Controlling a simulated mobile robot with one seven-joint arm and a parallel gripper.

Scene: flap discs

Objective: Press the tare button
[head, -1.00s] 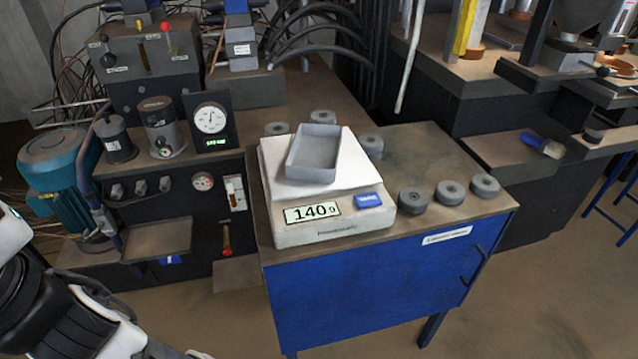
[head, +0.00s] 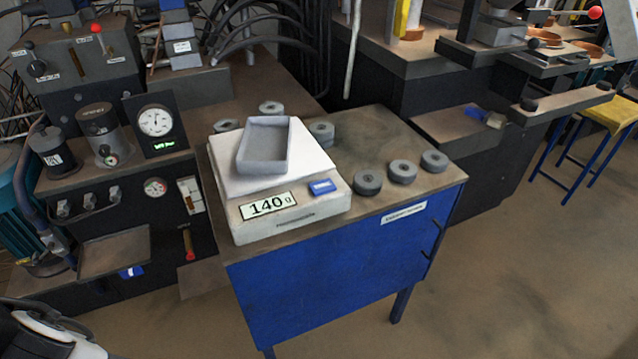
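A white scale (head: 290,222) stands on top of a blue cabinet, near its left side. Its display (head: 268,205) reads 140 g. A small blue button (head: 322,187), likely the tare button, sits to the right of the display; its lettering is too small to read. An empty-looking grey tray (head: 265,146) rests on the scale's pan. My gripper is out of view. Only part of my arm shows at the bottom left corner, well apart from the scale.
Several grey discs (head: 402,171) lie on the cabinet top (head: 385,130), right of and behind the scale. The blue cabinet (head: 330,280) has handles at its right. A machine with a dial gauge (head: 155,121) stands at left. Floor (head: 500,270) at right is clear.

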